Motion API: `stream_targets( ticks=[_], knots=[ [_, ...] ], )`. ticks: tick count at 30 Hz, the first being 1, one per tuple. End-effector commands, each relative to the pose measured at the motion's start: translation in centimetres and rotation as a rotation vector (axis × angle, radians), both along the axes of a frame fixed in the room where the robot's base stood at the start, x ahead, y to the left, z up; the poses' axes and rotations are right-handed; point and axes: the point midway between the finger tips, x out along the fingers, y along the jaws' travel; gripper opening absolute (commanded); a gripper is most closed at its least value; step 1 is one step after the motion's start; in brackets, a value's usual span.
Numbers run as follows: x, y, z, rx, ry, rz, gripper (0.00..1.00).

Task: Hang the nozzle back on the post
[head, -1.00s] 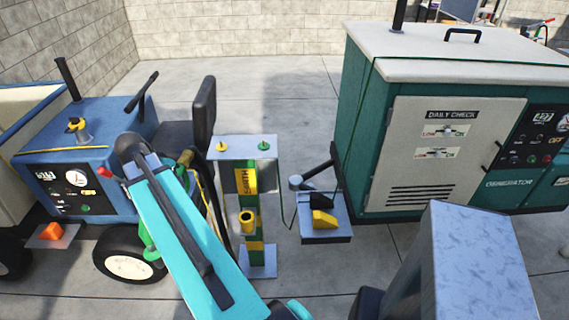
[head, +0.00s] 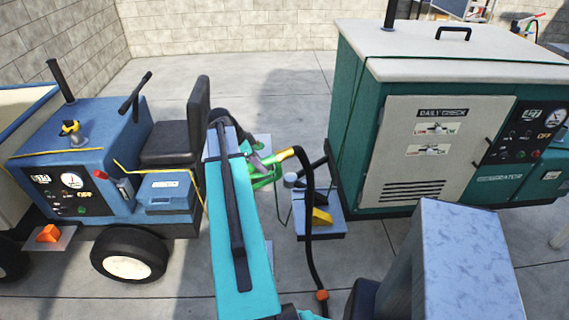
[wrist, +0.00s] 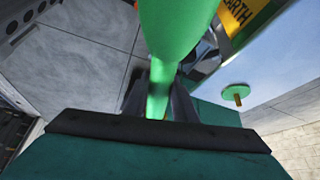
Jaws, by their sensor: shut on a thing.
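The nozzle (head: 266,176) is green with a yellow end, and a black hose (head: 308,215) hangs from it in the head view. My gripper (head: 250,160) is shut on it, though my arm partly covers the grip. In the wrist view the green nozzle (wrist: 172,40) runs up between the fingers (wrist: 158,100). I cannot tell whether nozzle and post touch.
A green generator (head: 350,120) stands right, with a grey pedestal (head: 322,231) carrying a black and yellow part before it. A blue tow tractor (head: 100,150) with a black seat (head: 170,140) stands left. Open concrete floor (head: 230,70) lies behind.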

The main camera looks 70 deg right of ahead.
Motion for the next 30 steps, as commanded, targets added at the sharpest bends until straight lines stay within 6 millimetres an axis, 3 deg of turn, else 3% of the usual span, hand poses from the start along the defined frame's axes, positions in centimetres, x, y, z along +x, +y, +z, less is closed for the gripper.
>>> stream_targets(
  ticks=[6,11,30],
  knots=[
    [-5.5,-2.4,-0.2,-0.007,0.009,-0.183,0.0],
    [-7.6,-3.1,-0.3,-0.009,0.011,-0.254,0.0],
    [-8.2,-3.2,-0.7,-0.01,0.013,-0.272,0.0]
  ],
)
